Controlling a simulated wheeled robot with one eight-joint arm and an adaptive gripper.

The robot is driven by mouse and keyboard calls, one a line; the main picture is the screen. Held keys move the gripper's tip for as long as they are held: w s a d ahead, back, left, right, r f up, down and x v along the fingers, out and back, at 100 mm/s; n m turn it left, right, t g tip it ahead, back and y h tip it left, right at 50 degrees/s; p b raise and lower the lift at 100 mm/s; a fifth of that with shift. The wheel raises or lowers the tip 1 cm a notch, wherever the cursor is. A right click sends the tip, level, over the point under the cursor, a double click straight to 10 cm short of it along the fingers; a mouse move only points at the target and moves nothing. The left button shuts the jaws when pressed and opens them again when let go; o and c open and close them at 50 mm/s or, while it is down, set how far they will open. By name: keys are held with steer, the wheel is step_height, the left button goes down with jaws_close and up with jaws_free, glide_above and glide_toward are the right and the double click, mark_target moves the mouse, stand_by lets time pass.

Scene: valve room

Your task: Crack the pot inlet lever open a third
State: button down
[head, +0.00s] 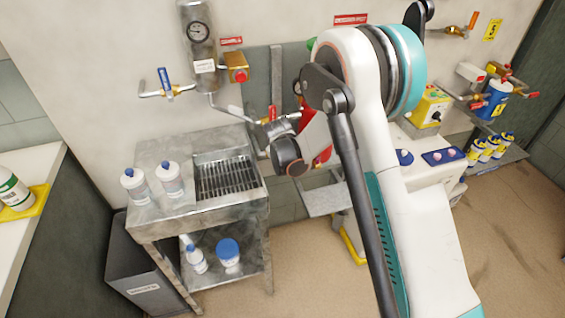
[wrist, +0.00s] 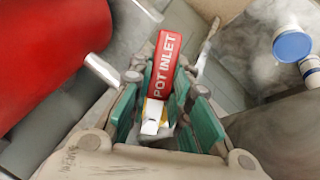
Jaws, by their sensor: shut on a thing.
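The pot inlet lever (wrist: 173,48) is a red handle with white "POT INLET" lettering in the wrist view. It runs down between the green-padded fingers of my gripper (wrist: 167,85), which is shut on it. A small white and yellow piece (wrist: 153,117) shows at the near end of the lever, between the fingers. In the head view my wrist and gripper (head: 266,132) are beside the steel sink stand, and my arm hides much of that spot. The lever's pivot and its angle to the pipe cannot be made out.
A big red vessel (wrist: 45,60) fills the left of the wrist view, with pale pipe stubs close to the fingers. The steel stand (head: 160,205) holds white bottles. A blue-handled valve (head: 165,82) and a gauge (head: 198,32) are on the wall. The floor in front is clear.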

steer(key=c, duration=1.5)
jaws_free()
steer(key=shift+o, duration=0.2)
steer(key=v, duration=1.2)
